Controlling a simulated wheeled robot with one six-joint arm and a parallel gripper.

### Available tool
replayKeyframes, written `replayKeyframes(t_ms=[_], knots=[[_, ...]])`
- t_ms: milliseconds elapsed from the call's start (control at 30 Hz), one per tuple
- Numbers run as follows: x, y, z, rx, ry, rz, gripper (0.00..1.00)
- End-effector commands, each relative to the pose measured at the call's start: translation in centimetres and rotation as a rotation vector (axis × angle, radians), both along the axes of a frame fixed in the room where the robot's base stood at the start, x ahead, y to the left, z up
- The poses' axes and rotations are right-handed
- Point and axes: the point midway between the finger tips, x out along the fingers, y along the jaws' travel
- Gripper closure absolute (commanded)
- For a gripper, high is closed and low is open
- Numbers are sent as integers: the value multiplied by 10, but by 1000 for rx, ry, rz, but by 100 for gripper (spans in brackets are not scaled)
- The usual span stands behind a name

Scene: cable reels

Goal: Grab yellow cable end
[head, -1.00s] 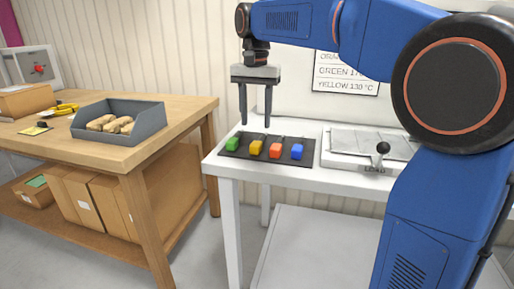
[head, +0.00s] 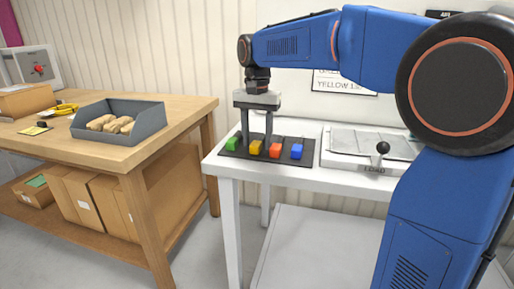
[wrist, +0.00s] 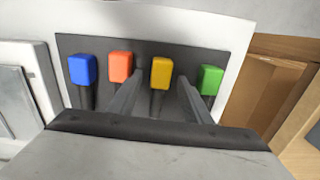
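The yellow cable end (head: 255,147) is a small block on a dark mat (head: 235,153) on the white table, between the green cable end (head: 232,144) and the orange-red one (head: 276,150). A blue cable end (head: 297,151) lies at the right of the row. My gripper (head: 256,139) is low over the mat with its fingers apart. In the wrist view, the yellow cable end (wrist: 161,72) and its dark cable lie between the two open fingers (wrist: 158,95). I cannot tell whether the fingers touch it.
A press-like plate with a black-knobbed lever (head: 382,148) stands right of the mat. A wooden bench (head: 190,110) with a grey bin (head: 151,122) of tan items is at the left. A gap of floor separates bench and white table.

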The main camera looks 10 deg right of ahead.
Motion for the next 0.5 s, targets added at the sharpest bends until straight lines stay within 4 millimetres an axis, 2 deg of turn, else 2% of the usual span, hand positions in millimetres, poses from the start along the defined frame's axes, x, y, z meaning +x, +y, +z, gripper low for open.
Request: replayKeyframes(t_ms=[33, 167, 200, 500], knots=[[0, 0, 0, 0, 0, 0, 67], [0, 0, 0, 0, 0, 0, 98], [0, 0, 0, 0, 0, 0, 100], [0, 0, 4, 0, -1, 0, 100]])
